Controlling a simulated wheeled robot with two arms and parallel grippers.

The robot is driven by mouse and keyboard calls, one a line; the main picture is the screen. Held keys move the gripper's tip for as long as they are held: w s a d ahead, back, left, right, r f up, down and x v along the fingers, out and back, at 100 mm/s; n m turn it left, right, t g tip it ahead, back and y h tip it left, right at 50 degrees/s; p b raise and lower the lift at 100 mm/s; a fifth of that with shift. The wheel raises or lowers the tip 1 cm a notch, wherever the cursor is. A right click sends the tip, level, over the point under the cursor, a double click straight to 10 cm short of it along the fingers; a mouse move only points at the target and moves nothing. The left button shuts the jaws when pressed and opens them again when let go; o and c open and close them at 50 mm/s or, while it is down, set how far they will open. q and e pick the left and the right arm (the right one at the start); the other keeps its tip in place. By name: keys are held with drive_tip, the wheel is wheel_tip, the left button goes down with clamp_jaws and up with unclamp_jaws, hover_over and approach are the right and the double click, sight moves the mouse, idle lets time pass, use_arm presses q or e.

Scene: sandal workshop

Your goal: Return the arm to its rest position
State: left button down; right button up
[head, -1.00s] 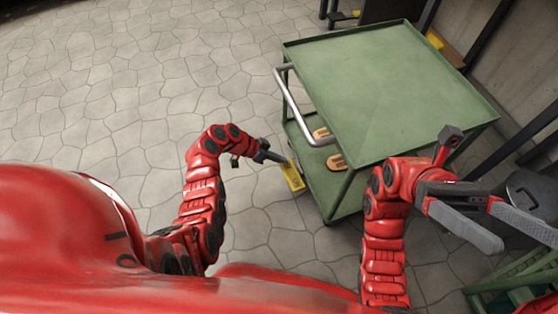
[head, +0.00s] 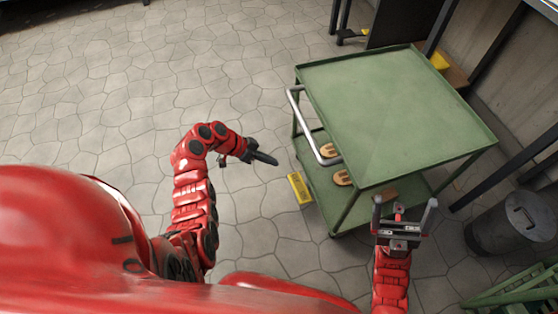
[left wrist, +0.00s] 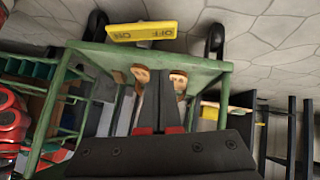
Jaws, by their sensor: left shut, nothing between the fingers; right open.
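My left gripper (head: 263,158) is shut and empty, left of the green cart, and its dark fingers point right toward the cart. The fingers (left wrist: 160,103) also show in the left wrist view, closed together in front of the cart's lower shelf. My right gripper (head: 405,212) is open and empty in front of the cart's near right corner, with its two fingers spread and pointing away from me. The left arm (head: 193,195) is bent up and then right. Most of the right arm is below the picture edge.
The green cart (head: 390,110) has a bare top and a metal handle (head: 308,125). Two sandal-shaped pieces (head: 328,150) (head: 342,178) lie on its lower shelf. A metal bin (head: 510,225) stands right. Floor at left is clear.

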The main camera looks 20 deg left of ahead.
use_arm(q)
drive_tip(key=shift+s+a+r, duration=0.25)
drive_tip(key=shift+a+r, duration=0.15)
drive_tip(key=shift+a, duration=0.05)
idle(0.3)
